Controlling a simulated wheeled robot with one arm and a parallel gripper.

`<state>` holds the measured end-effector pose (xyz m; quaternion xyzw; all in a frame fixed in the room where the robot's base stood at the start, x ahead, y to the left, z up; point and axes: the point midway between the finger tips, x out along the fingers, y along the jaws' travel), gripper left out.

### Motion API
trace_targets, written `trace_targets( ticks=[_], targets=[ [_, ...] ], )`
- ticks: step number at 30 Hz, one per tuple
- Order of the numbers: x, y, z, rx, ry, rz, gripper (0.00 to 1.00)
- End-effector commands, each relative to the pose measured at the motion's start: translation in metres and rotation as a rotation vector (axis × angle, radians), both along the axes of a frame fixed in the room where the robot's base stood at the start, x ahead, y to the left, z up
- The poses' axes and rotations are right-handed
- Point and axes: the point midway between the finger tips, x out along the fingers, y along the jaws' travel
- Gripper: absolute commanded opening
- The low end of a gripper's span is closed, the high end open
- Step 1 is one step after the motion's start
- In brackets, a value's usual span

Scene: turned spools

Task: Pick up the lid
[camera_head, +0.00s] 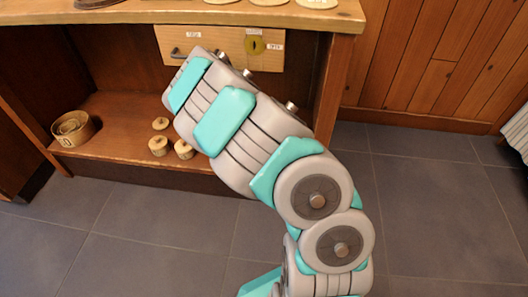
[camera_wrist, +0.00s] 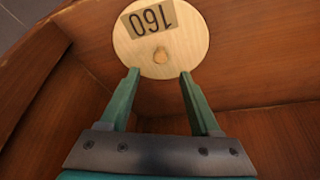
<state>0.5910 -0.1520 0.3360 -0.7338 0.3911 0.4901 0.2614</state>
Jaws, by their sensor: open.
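The lid (camera_wrist: 190,40) shows in the wrist view as a pale round wooden disc at the top centre. Nothing is between the fingers. I cannot tell how far the fingertips are from the lid. In the head view my arm covers my gripper, and I cannot make out this lid there.
Brown wooden panels surround the lid. In the head view the low shelf (camera_head: 115,115) holds a round wooden container (camera_head: 73,128) and several small knobbed pieces (camera_head: 158,146). The grey floor is clear.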

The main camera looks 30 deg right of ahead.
Motion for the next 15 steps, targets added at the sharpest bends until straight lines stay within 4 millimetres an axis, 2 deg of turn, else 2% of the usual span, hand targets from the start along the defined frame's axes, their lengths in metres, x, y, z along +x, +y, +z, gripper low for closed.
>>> trace_targets(
  ticks=[8, 15],
  targets=[
    [0.004, -0.006, -0.02, 0.0, 0.0, 0.001, 0.64],
    [0.009, -0.015, -0.051, 0.002, 0.003, 0.001, 0.64]
  ],
)
